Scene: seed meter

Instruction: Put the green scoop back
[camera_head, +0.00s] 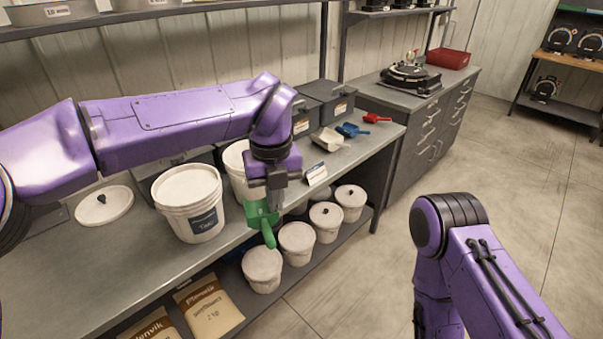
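The green scoop (263,219) hangs below my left gripper (268,200), by the front edge of the bench (120,262). My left gripper points down and appears shut on the scoop. The scoop's handle slants down towards the front, above the lidded tubs on the lower shelf. The fingertips are small and partly hidden by the scoop. A white scoop (329,139), a blue scoop (352,130) and a red scoop (376,118) lie in a row on the bench to the right. My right arm comes in at the lower right, and its gripper is out of view.
A large white bucket (187,205) stands left of the scoop, with another white bucket (237,160) behind the gripper. A small sign (316,174) stands near the bench edge. Grey bins (327,101) line the back. The lower shelf holds several lidded tubs (297,243) and paper sacks (208,305).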

